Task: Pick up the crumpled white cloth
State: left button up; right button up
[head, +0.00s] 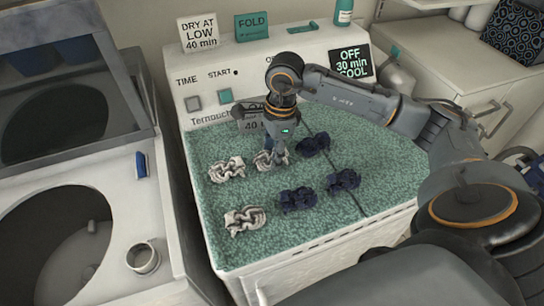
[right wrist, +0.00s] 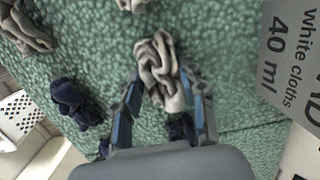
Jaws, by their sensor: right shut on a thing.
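Three crumpled white cloths lie on the green textured top: one at the left (head: 226,169), one at the front left (head: 245,221) and one at the back middle (head: 275,162). My right gripper (head: 268,158) points down onto the back middle one and partly hides it. In the right wrist view this cloth (right wrist: 158,62) sits between the two fingers of my right gripper (right wrist: 167,90), which is shut on it. The cloth appears to be at the level of the green top; I cannot tell if it is lifted. My left gripper is not in view.
Several crumpled navy cloths (head: 297,199) lie to the right of the white ones. A sign card (head: 254,118) stands behind my gripper. An open round tub (head: 60,240) is at the left, with a metal cup (head: 143,258) beside it. The green top's front right is clear.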

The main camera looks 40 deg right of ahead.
aim_at(270, 155)
jog(key=shift+r, duration=0.1)
jog(key=shift+r+b, duration=0.25)
jog(key=shift+b, duration=0.1)
notch_tip(270, 155, up, 3)
jog(key=shift+a+f+b, duration=0.1)
jog(key=shift+f+b, duration=0.1)
jog(key=shift+b, duration=0.55)
jog(key=s+a+r+b, duration=0.2)
jog(key=s+a+r, duration=0.7)
jog(key=s, duration=0.1)
jog(key=shift+a+r, duration=0.3)
jog(key=shift+r, duration=0.05)
